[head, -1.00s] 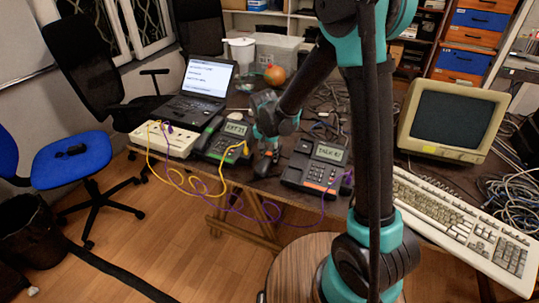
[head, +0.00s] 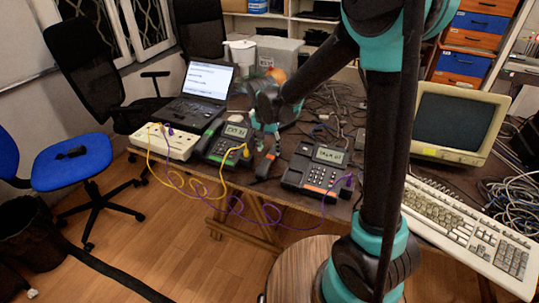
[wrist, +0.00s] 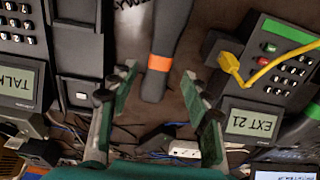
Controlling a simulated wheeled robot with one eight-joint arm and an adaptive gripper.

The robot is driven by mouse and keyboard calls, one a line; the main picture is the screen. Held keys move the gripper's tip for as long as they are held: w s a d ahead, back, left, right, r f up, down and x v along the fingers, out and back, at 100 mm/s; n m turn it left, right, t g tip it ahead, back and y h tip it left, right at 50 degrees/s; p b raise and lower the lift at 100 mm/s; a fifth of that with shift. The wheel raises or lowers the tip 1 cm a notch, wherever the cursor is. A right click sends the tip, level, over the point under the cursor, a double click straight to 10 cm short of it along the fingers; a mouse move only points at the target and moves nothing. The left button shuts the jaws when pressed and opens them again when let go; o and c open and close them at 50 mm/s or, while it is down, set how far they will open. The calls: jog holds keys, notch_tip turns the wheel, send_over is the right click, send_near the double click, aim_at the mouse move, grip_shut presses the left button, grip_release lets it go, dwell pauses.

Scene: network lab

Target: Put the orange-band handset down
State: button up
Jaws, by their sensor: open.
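The orange-band handset (head: 265,164) lies on the dark table between two desk phones. In the wrist view its dark grip and orange band (wrist: 159,63) show between my fingers, with a gap on each side. My gripper (head: 266,134) is open just above the handset. The fingers also show spread in the wrist view (wrist: 158,72). The phone with an orange strip and a TALK display (head: 315,169) stands to the right in the head view. The EXT 21 phone (head: 225,143) with a green-marked handset stands to the left.
A white power strip (head: 165,142), an open laptop (head: 203,88) and loose cables lie around the phones. Yellow and purple cords hang over the front edge. A beige monitor (head: 455,122) and keyboard (head: 465,225) stand right. A small black object (head: 70,153) is on the blue chair.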

aim_at(268, 160)
notch_tip(268, 160, up, 6)
jog(key=s, duration=0.1)
jog(key=s+d+f, duration=0.1)
jog(key=s+d, duration=0.1)
jog(key=d, duration=0.3)
jog(key=s+d+f+n, duration=0.1)
jog(key=s+d, duration=0.2)
jog(key=d, duration=0.2)
jog(key=s+d+f+n+t, duration=0.1)
jog(key=s+d, duration=0.1)
jog(key=d, duration=0.4)
jog(key=shift+s+d+y, duration=0.1)
jog(key=shift+s+y, duration=0.2)
jog(key=shift+s, duration=0.1)
jog(key=s+d+f, duration=0.1)
jog(key=s+d, duration=0.1)
jog(key=s, duration=0.1)
jog(key=s+d+f+n+t, duration=0.1)
jog(key=s+d+f, duration=0.1)
jog(key=s+d, duration=0.1)
jog(key=s+d+f+n, duration=0.1)
jog(key=s+d+f, duration=0.1)
jog(key=s+d, duration=0.1)
jog(key=shift+s, duration=0.25)
jog(key=shift+r, duration=0.1)
